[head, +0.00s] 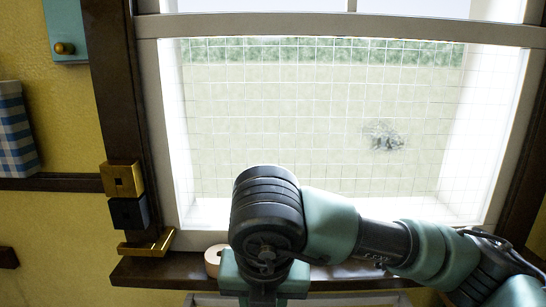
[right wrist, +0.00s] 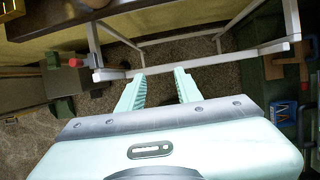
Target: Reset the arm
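My right arm comes in from the right in the head view and bends down at a black wrist joint in front of the window. Its teal hand is cut off by the bottom edge there, so the fingertips do not show. In the right wrist view my right gripper (right wrist: 160,84) has its two pale teal fingers apart, with only brown floor between them. It is open and empty, pointing toward a white metal frame (right wrist: 200,62). My left arm and gripper are in neither view.
A bright window (head: 320,120) stands behind the arm, above a dark wooden sill (head: 150,271). Gold and black blocks (head: 124,180) and a gold handle (head: 146,246) are left of it. A blue checked cloth (head: 14,135) hangs far left. Green items stand around the floor (right wrist: 160,110).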

